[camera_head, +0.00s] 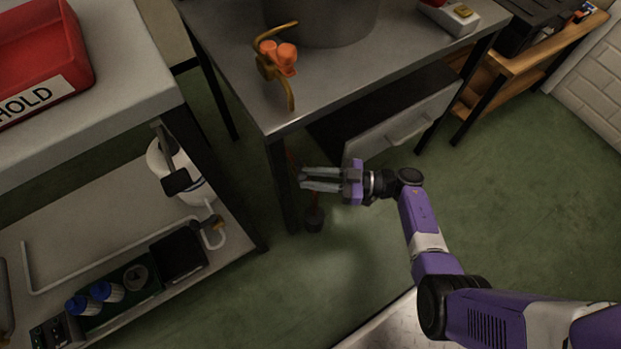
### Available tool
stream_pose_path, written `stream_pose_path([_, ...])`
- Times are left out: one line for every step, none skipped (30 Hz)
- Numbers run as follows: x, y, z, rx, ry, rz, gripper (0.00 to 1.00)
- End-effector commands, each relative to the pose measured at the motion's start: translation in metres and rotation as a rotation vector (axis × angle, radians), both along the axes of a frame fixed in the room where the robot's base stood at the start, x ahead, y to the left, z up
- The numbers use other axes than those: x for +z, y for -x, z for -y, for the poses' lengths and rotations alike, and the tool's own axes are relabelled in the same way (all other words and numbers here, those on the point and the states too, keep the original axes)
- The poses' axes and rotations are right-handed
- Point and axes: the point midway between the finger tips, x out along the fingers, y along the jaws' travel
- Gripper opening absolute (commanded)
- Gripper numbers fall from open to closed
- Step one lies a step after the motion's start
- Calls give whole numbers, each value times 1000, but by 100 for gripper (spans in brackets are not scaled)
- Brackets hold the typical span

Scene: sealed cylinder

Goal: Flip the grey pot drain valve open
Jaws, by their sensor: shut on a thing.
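The grey pot (325,22) stands on the metal-topped table at the top, cut off by the picture's upper edge. On its near side is a brass fitting with orange parts (279,57), which looks like the drain valve. A curved brass piece (290,94) reaches from it toward the table's front edge. I cannot tell the valve's position. My gripper (304,179) is below and in front of the table edge, well apart from the valve. Its fingers point left and are shut on what looks like a thin red rod with a dark end (314,219); the grip is partly hidden.
At left, a shelved table holds a red bin (42,75) on top and a white container (190,170) below. Green floor (545,190) is clear at right.

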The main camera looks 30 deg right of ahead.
Motion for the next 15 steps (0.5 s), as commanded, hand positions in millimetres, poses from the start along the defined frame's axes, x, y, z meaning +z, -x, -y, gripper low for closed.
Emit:
stream_pose_path([0,0,0,3,0,-1,0])
stream_pose_path([0,1,0,2,0,-1,0])
stream_pose_path([0,1,0,2,0,-1,0])
stream_pose_path([0,1,0,2,1,-2,0])
stream_pose_path([0,0,0,2,1,-2,0])
stream_pose_path([0,0,0,1,1,-2,0])
stream_pose_path([0,1,0,1,1,-2,0])
stream_pose_path([0,1,0,1,1,-2,28])
stream_pose_path([0,1,0,1,0,-1,34])
stream_pose_path([0,1,0,1,0,-1,34])
stream_pose_path([0,1,0,0,0,-1,34])
stream_pose_path([0,0,0,0,0,-1,34])
stream_pose_path([0,0,0,0,0,-1,34])
stream_pose_path([0,0,0,0,0,-1,34])
stream_pose_path([0,0,0,0,0,-1,34])
